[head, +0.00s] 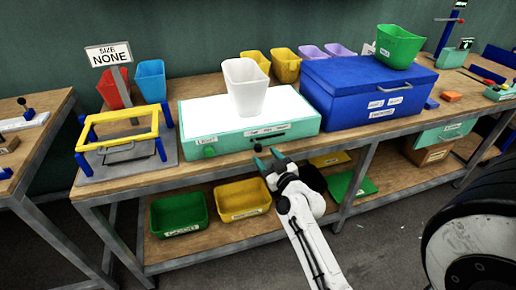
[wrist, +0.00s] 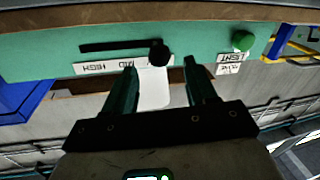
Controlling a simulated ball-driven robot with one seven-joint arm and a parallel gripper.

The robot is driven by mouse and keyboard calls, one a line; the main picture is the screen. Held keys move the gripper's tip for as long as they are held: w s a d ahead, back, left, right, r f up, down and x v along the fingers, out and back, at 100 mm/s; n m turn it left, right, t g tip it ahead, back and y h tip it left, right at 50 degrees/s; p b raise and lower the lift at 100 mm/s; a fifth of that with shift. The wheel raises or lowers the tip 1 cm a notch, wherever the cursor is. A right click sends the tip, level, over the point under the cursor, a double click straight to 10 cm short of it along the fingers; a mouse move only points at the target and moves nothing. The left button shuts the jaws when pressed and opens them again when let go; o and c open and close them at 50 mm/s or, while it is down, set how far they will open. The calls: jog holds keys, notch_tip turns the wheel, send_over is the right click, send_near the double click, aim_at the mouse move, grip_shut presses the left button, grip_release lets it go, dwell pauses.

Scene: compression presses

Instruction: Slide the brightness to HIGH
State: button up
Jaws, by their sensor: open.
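The green light box (head: 225,140) stands on the bench, with a bright white top. Its front carries a dark slider slot (wrist: 112,47) with a HIGH, MID and partly covered label strip (wrist: 95,68). The black slider knob (wrist: 159,52) sits at the slot's end away from HIGH; it also shows in the head view (head: 257,147). My gripper (head: 267,156) is in front of the box. In the wrist view, where the labels appear upside down, its open fingers (wrist: 160,67) point at the knob, which lies between their lines just beyond the tips. Contact is not visible.
A green round button (wrist: 243,41) is beside the LIGHT label. A white bin (head: 246,88) stands on the box. A blue case (head: 370,90) is close on the right, a yellow frame press (head: 120,130) on the left. The bench edge runs below the box.

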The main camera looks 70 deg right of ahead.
aim_at(261, 151)
jog(key=x, duration=0.6)
grip_shut()
dwell(0.5)
jog(key=shift+s, duration=0.1)
